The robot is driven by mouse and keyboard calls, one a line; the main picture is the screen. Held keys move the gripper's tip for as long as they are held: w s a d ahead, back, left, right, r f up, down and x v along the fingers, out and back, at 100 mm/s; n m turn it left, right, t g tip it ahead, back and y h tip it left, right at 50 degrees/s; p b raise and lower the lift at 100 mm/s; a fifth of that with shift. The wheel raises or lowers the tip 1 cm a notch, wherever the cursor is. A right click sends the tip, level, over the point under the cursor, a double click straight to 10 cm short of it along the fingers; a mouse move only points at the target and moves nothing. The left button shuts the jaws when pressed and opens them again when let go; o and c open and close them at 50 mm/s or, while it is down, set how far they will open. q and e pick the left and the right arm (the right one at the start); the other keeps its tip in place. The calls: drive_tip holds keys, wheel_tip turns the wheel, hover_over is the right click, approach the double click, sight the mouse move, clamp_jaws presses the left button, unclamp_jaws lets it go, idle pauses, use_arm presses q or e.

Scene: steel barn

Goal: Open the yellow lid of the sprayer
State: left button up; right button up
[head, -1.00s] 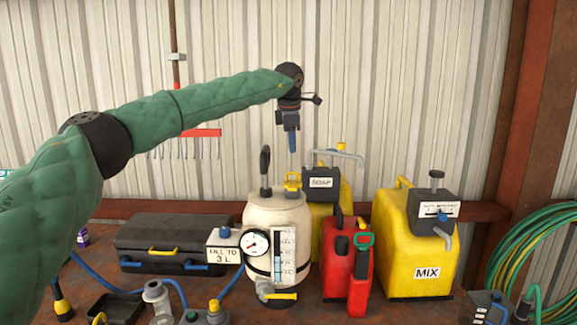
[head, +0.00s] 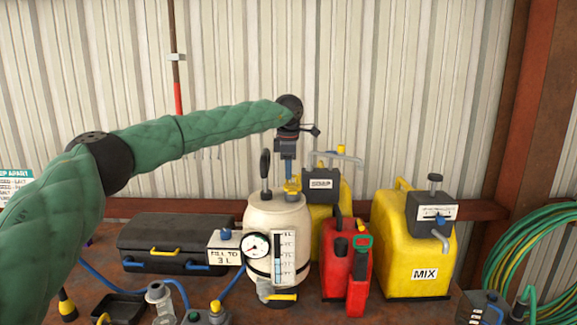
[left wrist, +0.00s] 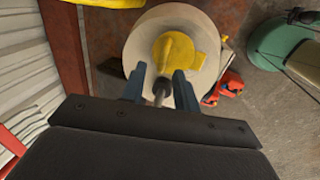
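The sprayer (head: 262,215) is a cream tank with a round gauge, a level scale and a dark upright pump handle (head: 265,163). Its yellow lid (head: 292,187) is on top, right of the handle; it also shows from above in the left wrist view (left wrist: 172,55). My left gripper (head: 289,176) points down just above the lid, its blue fingers apart. In the left wrist view my left gripper (left wrist: 160,84) is open, with a dark rod, likely the pump handle, showing between the fingers. Contact with the lid cannot be told. My right gripper is not in view.
A yellow SOAP container (head: 328,190) stands close behind the sprayer. A red can (head: 345,265) and a yellow MIX container (head: 412,245) stand to the right. A black case (head: 170,240) lies left, with a FILL TO 3 L sign (head: 223,254) beside it. Hoses and small fittings crowd the front.

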use_arm(q)
drive_tip(key=shift+f, duration=0.25)
clamp_jaws()
